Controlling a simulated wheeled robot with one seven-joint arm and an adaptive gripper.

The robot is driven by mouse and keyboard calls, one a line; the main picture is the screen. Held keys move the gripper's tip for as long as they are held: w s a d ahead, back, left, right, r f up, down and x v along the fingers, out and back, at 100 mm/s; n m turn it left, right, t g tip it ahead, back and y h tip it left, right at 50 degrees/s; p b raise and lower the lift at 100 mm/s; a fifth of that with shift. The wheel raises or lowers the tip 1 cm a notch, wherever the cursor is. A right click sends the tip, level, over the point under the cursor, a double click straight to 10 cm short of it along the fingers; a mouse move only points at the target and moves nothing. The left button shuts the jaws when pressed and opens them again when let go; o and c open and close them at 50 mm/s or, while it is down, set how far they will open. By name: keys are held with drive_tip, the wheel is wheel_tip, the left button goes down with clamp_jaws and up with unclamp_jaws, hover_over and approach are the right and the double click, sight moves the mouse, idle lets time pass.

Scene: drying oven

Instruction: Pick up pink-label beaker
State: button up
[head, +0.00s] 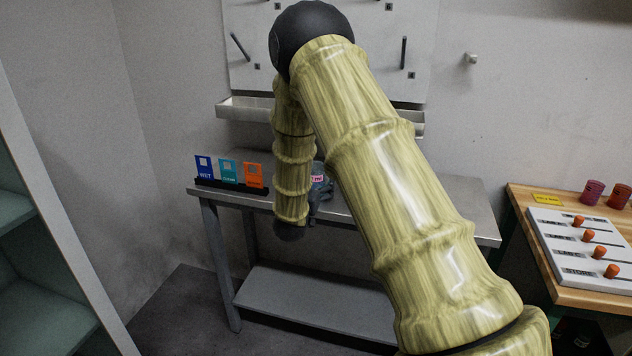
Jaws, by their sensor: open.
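The pink-label beaker (317,178) stands on the metal table (455,203), mostly hidden behind my arm. A strip of its pink label and part of its glass show just right of the arm's lower links. My gripper (318,203) is at the end of the arm, close to the beaker. The dark gripper parts overlap the beaker in the picture, so I cannot tell whether they touch it. The jaws are open.
A black holder with blue, teal and orange cards (229,172) stands at the table's left. A wooden bench (527,200) at right carries a white panel with orange knobs (580,245) and dark red cups (593,192). A pegboard (250,60) and ledge (240,112) are behind.

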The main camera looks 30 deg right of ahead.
drive_tip(key=shift+w+d, duration=0.25)
drive_tip(key=shift+d, duration=0.05)
drive_tip(key=c, duration=1.2)
drive_tip(key=shift+r, duration=0.2)
